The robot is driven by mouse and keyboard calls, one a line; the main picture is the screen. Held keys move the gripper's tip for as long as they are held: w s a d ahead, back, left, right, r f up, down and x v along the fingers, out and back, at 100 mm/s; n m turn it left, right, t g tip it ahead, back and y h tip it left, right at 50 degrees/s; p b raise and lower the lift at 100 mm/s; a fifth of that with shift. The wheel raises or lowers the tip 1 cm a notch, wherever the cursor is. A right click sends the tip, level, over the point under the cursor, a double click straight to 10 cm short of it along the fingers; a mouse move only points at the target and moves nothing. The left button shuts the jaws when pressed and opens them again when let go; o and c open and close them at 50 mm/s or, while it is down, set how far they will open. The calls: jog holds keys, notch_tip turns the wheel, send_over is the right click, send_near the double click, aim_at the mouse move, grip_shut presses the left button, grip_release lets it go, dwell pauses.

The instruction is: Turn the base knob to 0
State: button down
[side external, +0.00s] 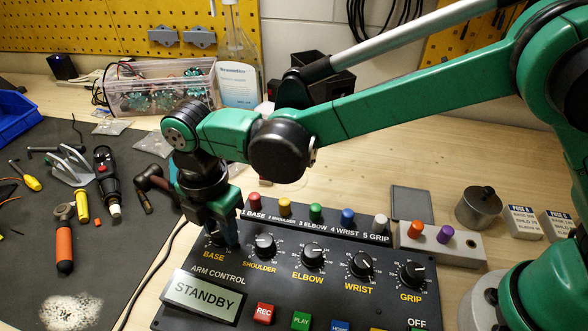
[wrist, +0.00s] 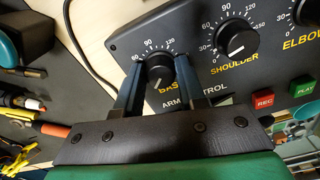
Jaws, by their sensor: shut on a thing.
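The base knob (wrist: 160,69) is a round black knob at the left end of the knob row on the black control panel (side external: 290,283). In the wrist view it sits between the two blue fingers of my gripper (wrist: 158,72), which are shut on it from both sides. In the side view my gripper (side external: 222,232) stands over the BASE label and hides most of the knob. The panel's display (side external: 203,290) reads STANDBY.
The shoulder knob (side external: 264,246) stands close to the right of my gripper, with the elbow knob (side external: 312,256) beyond it. Coloured buttons line the panel's back edge. A black cable runs past the panel's left side. Tools lie on the dark mat (side external: 120,230) at left.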

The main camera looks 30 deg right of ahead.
aim_at(219, 229)
jog(key=c, duration=0.5)
grip_release()
jog(key=shift+r, duration=2.85)
jog(key=s+d+r+m+t+y, duration=0.1)
jog(key=d+r+m+t, duration=0.15)
jog(key=d+m, duration=0.65)
jog(key=s+d+r+m+t, duration=0.1)
jog(key=d+r+m+t, duration=0.15)
jog(key=d+m, duration=0.55)
jog(key=s+d+m, duration=0.1)
jog(key=d+m, duration=0.1)
jog(key=d, duration=0.1)
jog(key=s+d+f+m+t, duration=0.1)
jog(key=d+m, duration=0.1)
jog(key=d, duration=0.1)
jog(key=s+d+m+t+h, duration=0.1)
jog(key=s+d+m, duration=0.1)
jog(key=d+m, duration=0.1)
jog(key=shift+d+f, duration=0.3)
jog(key=shift+f, duration=0.05)
